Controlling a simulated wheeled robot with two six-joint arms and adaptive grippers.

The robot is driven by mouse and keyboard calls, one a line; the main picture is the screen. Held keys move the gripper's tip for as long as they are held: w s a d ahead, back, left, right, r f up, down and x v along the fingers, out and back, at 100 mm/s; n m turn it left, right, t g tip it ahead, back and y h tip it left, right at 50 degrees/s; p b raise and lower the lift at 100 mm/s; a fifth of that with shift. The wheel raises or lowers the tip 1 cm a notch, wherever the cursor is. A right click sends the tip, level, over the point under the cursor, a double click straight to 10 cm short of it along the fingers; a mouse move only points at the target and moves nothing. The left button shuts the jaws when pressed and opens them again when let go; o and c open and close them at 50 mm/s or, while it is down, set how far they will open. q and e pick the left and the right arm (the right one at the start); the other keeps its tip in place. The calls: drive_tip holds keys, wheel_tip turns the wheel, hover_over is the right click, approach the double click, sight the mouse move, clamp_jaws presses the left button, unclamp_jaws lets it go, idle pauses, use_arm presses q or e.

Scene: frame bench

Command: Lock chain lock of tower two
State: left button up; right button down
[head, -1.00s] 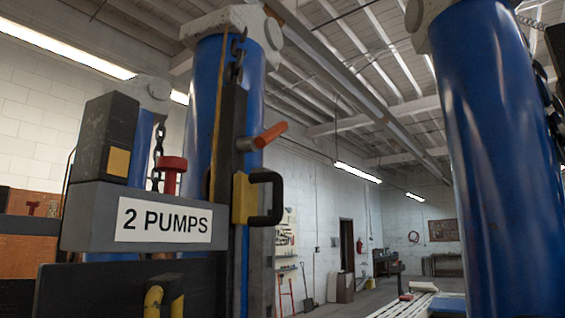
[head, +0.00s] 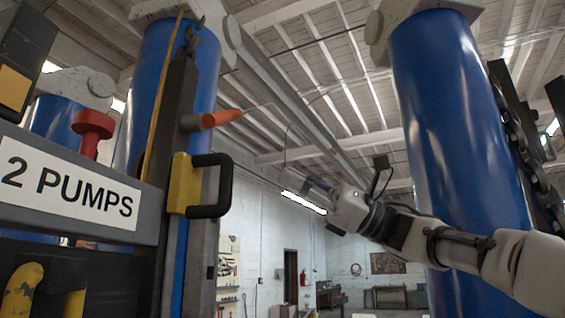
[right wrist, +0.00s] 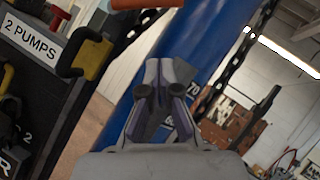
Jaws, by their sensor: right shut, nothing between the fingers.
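A blue column (head: 150,85) at the left of the head view carries a dark upright rail (head: 174,120) with chain links at its top. An orange-tipped lever (head: 222,117) sticks out to the right from a grey stub on the rail. Below it is a yellow block (head: 183,183) with a black D-shaped handle (head: 225,185). Both also show in the right wrist view, the lever (right wrist: 146,3) cut off at the top edge and the handle (right wrist: 97,57) at upper left. My right gripper (head: 291,168) is shut and empty, right of the lever and apart from it. My left gripper is out of view.
A grey box labelled "2 PUMPS" (head: 68,187) and a red knob (head: 92,130) stand left of the rail. Another blue column (head: 460,110) with chain rises at right, behind my right arm. Open air lies between the columns.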

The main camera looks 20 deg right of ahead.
drive_tip(key=a+r+p, duration=0.6)
drive_tip(key=a+r, duration=0.1)
drive_tip(key=a, duration=0.1)
drive_tip(key=shift+w+a, duration=0.35)
drive_tip(key=shift+w, duration=0.05)
drive_tip(key=shift+w+f, duration=0.1)
drive_tip(key=shift+w, duration=0.15)
drive_tip(key=shift+s+r+n, duration=0.15)
drive_tip(key=shift+r+n, duration=0.1)
drive_tip(key=shift+n, duration=0.25)
